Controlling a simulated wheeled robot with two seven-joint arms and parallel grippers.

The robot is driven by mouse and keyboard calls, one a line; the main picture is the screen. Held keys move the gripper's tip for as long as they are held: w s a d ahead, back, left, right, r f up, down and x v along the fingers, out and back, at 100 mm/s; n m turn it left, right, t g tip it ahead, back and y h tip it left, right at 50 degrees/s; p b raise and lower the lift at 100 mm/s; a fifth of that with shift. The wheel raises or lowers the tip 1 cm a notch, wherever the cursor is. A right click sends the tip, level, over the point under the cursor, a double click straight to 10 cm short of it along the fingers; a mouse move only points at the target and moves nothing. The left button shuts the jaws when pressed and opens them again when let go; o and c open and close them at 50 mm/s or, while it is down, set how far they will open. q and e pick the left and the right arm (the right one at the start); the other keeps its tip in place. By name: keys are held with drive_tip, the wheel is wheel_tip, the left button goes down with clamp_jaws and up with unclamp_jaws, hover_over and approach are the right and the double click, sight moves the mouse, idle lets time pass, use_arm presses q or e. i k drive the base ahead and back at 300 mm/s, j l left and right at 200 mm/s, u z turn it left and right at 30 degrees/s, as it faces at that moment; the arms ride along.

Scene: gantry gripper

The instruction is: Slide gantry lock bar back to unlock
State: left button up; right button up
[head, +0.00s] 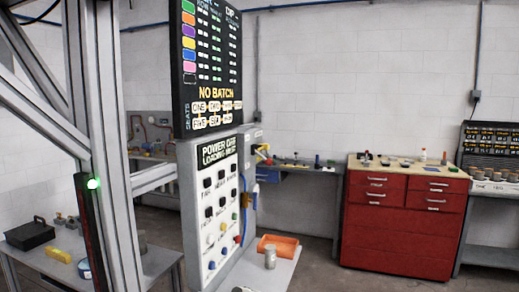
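The aluminium gantry frame (103,120) stands close at the left, with upright and slanting profiles. A dark bar (87,240) with a red strip and a lit green lamp (93,184) near its top runs along the upright. I cannot make out a lock bar that I can name with certainty. Right of the frame is a control panel (227,200) with several buttons and the words "POWER OFF". Above it, a black display (211,65) reads "NO BATCH". Neither of my grippers shows in the head view.
A grey table with a black box (30,235) and a yellow block (59,255) is at the left. An orange tray (278,245) and a metal cylinder (270,258) are right of the panel. A red drawer cabinet (402,220) stands at the back right. Open floor (318,262) lies before it.

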sight(265, 146)
drive_tip(key=i+l+u, duration=0.1)
drive_tip(key=u, duration=0.25)
drive_tip(key=i+l+u, duration=0.15)
drive_tip(key=u, duration=0.2)
drive_tip(key=i+l+u, duration=0.1)
drive_tip(key=l+u, duration=0.15)
drive_tip(key=u, duration=0.15)
